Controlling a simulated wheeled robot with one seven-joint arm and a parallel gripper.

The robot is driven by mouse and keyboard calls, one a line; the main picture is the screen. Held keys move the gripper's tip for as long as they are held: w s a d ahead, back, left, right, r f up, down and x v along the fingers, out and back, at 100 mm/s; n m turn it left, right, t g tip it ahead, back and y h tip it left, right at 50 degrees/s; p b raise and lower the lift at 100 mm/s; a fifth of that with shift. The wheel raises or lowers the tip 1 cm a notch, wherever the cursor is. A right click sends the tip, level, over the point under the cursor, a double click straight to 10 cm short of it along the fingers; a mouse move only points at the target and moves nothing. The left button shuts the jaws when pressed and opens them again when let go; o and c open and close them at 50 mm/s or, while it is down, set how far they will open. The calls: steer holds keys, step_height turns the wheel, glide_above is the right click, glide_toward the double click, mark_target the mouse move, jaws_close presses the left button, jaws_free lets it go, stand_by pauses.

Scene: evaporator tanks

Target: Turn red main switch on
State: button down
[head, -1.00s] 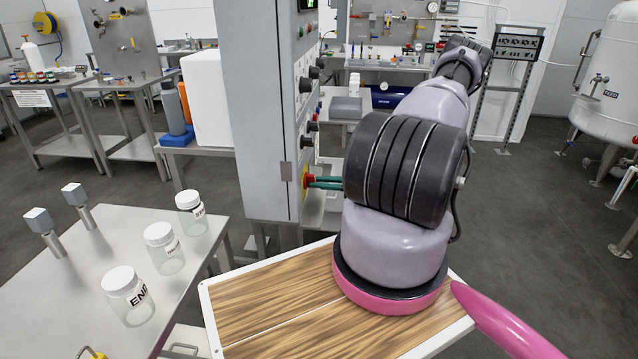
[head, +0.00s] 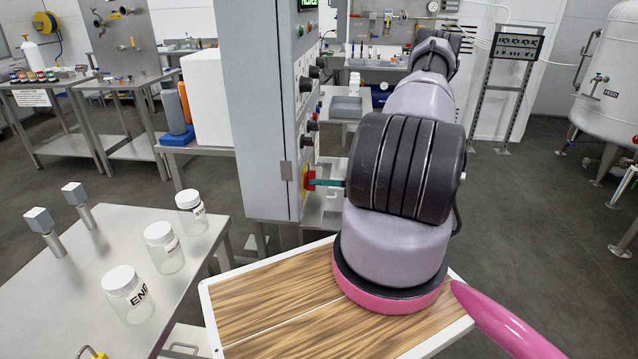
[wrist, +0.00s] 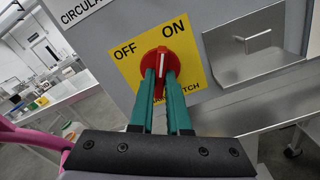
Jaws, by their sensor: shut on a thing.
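The red main switch (wrist: 161,66) is a round knob with a white mark, on a yellow plate (wrist: 192,72) labelled OFF and ON. The plate looks tilted in the wrist view. The mark stands nearly upright in that picture, between the two words and closer to ON. My gripper (wrist: 161,77) is shut on the knob, with one green finger on each side of its lower part. In the head view the red switch (head: 310,181) shows edge-on on the cabinet's side, with my green gripper fingers (head: 328,183) reaching it from the right.
The grey control cabinet (head: 262,110) carries several black knobs above the switch. A steel ledge with a handle (wrist: 258,40) is right of the plate. A table with labelled jars (head: 127,295) stands at the left. Open floor lies to the right.

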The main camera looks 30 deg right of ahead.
steer(key=shift+m, duration=1.6)
steer(key=c, duration=0.9)
jaws_free()
steer(key=shift+d, duration=0.1)
steer(key=v, duration=1)
steer(key=shift+s+d, duration=0.25)
steer(key=shift+s, duration=0.05)
